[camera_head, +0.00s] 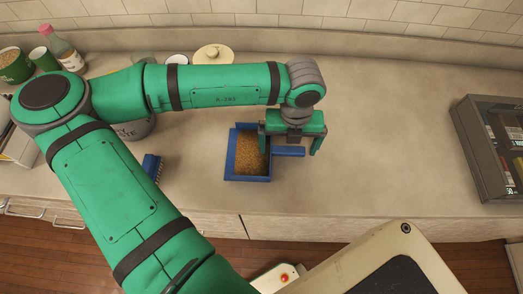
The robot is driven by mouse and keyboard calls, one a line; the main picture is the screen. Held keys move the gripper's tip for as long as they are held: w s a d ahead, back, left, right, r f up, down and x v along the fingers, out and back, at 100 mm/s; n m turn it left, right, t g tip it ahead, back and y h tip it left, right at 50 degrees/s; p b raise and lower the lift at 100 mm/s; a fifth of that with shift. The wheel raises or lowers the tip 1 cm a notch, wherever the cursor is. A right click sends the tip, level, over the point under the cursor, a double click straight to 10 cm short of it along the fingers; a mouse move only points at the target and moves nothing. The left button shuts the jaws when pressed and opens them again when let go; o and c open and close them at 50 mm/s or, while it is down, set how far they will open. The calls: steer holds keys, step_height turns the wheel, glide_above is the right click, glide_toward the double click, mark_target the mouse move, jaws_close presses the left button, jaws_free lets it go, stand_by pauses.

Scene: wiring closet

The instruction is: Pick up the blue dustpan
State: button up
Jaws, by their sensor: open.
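The blue dustpan (233,160) lies on the counter near its front edge, with brown granular stuff in its pan. Its blue handle (290,151) points to the right. My green gripper (291,149) is open, fingers pointing down, over the right side of the dustpan at the handle. One finger is near the pan's right wall and the other is right of it, by the handle. I cannot tell whether the fingers touch the handle or how high they are above the counter.
A blue brush (151,167) lies left of the dustpan. A grey container (138,129) is partly hidden behind my arm. A dark rack (484,146) stands at right. The counter between is clear.

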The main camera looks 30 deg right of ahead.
steer(key=c, duration=1.4)
